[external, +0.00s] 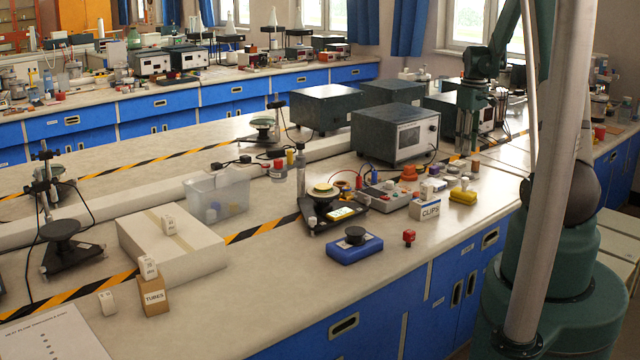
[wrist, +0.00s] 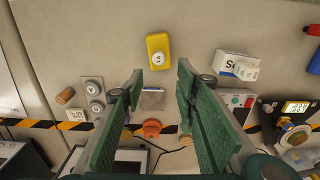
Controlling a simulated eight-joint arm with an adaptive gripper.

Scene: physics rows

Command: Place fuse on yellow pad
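A yellow pad (external: 463,197) lies on the bench near its right front part. It also shows in the wrist view (wrist: 157,41), near the top centre. A small round white piece with dark marks (wrist: 158,58) sits on the pad. It also shows in the external view (external: 464,184). I cannot tell whether this piece is the fuse, and no other thing is clearly marked as one. My gripper (wrist: 160,82) is open, with its two green fingers apart and nothing held between them. In the external view my gripper (external: 466,150) points down above the bench, behind the pad.
A small silver block (wrist: 152,99) and an orange knob (wrist: 152,127) lie below my fingers. A white clips box (external: 430,209), a red button (external: 409,237) and a blue scale (external: 355,249) stand left of the pad. A cork (wrist: 65,95) lies at the wrist view's left.

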